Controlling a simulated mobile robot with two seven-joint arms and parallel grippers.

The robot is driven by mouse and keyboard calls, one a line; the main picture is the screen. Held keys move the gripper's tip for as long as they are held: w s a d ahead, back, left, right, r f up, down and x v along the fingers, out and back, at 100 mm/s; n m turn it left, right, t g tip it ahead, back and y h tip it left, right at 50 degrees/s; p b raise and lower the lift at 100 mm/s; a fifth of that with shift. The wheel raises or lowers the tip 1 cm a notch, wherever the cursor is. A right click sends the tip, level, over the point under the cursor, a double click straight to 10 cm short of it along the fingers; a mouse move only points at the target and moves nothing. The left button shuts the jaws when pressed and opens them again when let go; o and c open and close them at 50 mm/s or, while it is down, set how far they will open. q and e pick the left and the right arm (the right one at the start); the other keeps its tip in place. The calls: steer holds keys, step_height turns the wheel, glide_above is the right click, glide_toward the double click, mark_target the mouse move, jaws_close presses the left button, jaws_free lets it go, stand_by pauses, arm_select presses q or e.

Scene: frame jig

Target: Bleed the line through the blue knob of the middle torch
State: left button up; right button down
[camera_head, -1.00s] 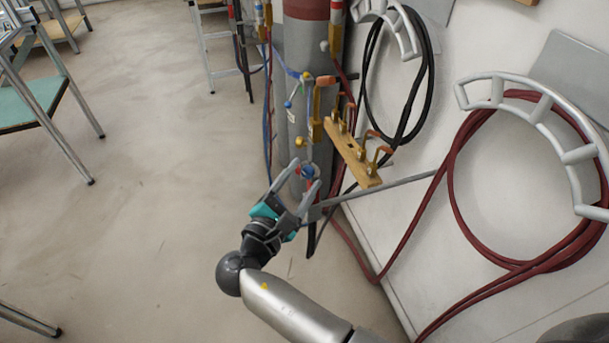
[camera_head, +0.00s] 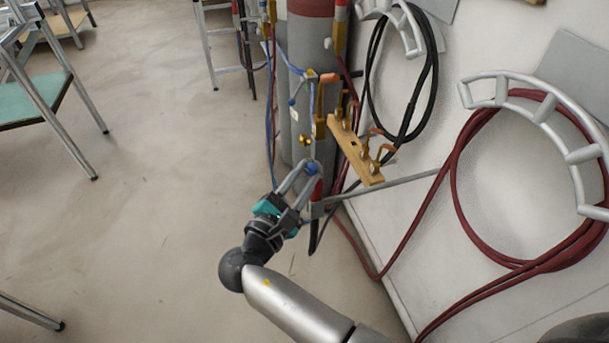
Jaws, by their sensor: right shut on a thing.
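A torch with a brass body (camera_head: 321,118) and an orange-tipped end hangs upright in front of the grey cylinder (camera_head: 299,60). A blue knob (camera_head: 312,170) sits at its lower end, just above a red part (camera_head: 317,190). My right gripper (camera_head: 311,166) reaches up from below with its fingertips closed on the blue knob, partly covering it. I cannot tell for certain from this view that this is the middle torch. My left gripper is not in view.
A wooden rack with copper-tipped torch nozzles (camera_head: 354,147) juts out right of the knob. A coiled red hose (camera_head: 456,190) and a black hose (camera_head: 434,85) hang on the wall at right.

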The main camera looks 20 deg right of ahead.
steer(key=n+p, duration=0.2)
steer(key=p, duration=0.1)
steer(key=shift+r, duration=0.25)
steer(key=shift+f+n+p, duration=0.2)
steer(key=shift+n+p, duration=0.65)
steer(key=shift+n, duration=0.25)
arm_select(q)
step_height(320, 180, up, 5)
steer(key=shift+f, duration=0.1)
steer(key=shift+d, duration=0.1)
arm_select(e)
steer(key=c, duration=0.6)
jaws_free()
